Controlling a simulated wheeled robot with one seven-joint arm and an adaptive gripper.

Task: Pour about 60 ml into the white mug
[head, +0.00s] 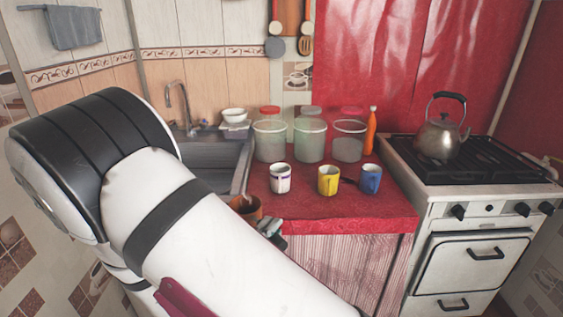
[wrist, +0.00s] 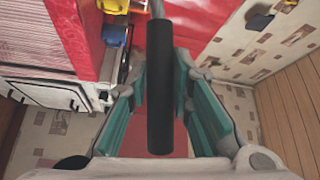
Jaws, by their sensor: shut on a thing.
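The white mug (head: 280,179) stands upright on the red counter, left of a yellow mug and a blue mug. My gripper (head: 271,228) is mostly hidden behind my arm in the head view, near the counter's front edge. In the wrist view, my gripper (wrist: 160,100) is shut on a black handle (wrist: 159,85) between its teal pads. A copper-brown pot (head: 246,208) shows beside my gripper, left of and nearer than the white mug; it appears to belong to the handle. Its contents and lower part cannot be made out.
The yellow mug (head: 328,180) and blue mug (head: 371,180) stand to the right of the white mug. Several clear jars and an orange bottle (head: 371,131) stand behind. A sink (head: 215,160) lies left, a stove with a kettle (head: 439,136) right. The counter's front strip is clear.

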